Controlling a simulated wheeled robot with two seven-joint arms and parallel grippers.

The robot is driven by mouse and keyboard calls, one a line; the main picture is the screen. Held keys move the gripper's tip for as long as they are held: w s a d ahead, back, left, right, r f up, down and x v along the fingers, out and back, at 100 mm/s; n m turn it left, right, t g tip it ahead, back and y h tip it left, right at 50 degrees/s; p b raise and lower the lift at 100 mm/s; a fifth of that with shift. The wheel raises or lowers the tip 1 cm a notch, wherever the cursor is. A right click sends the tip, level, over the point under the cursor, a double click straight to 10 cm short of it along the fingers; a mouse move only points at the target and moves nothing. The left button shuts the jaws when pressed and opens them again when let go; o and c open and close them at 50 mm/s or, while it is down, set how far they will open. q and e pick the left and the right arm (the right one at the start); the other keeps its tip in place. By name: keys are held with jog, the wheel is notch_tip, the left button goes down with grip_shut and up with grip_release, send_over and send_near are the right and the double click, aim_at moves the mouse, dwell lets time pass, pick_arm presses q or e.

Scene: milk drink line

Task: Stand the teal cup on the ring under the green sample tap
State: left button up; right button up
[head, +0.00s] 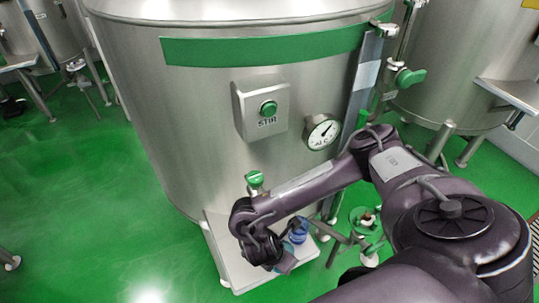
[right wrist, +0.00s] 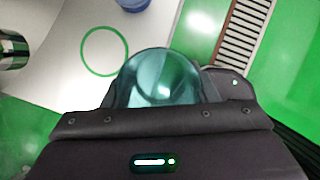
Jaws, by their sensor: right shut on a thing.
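The teal cup (right wrist: 157,80) is between the fingers of my right gripper (right wrist: 160,92) in the right wrist view, and the gripper is shut on it. The green ring (right wrist: 104,51) is a flat outline on the pale shelf (right wrist: 60,82), up and left of the cup and apart from it. In the head view my right gripper (head: 272,256) is low over the front of the shelf (head: 228,262) and hides most of the cup and the ring. The green sample tap (head: 255,180) is on the tank just above my right wrist. My left gripper is not in view.
A blue cup (head: 297,230) stands on the shelf to the right of my gripper; its edge also shows in the right wrist view (right wrist: 132,4). The large steel tank (head: 180,120) rises behind the shelf. Open green floor lies to the left.

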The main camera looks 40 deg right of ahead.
jog(key=w+b, duration=0.1)
jog(key=w, duration=0.1)
jog(key=w+d+f, duration=0.1)
jog(key=w, duration=0.1)
jog(key=w+f+b, duration=0.1)
jog(key=w, duration=0.1)
jog(key=shift+w+d+f+b, duration=0.15)
jog(key=shift+w+d+b, duration=0.15)
jog(key=shift+w+b, duration=0.1)
notch_tip(320, 180, down, 4)
jog(key=b, duration=0.2)
jog(key=shift+b, duration=0.4)
jog(key=shift+w+f+p, duration=0.1)
jog(key=shift+w+p, duration=0.05)
jog(key=shift+p, duration=0.15)
jog(key=shift+w+d+f, duration=0.1)
jog(key=shift+f, duration=0.1)
jog(key=shift+f, duration=0.1)
jog(key=o, duration=1)
jog(key=shift+c, duration=0.2)
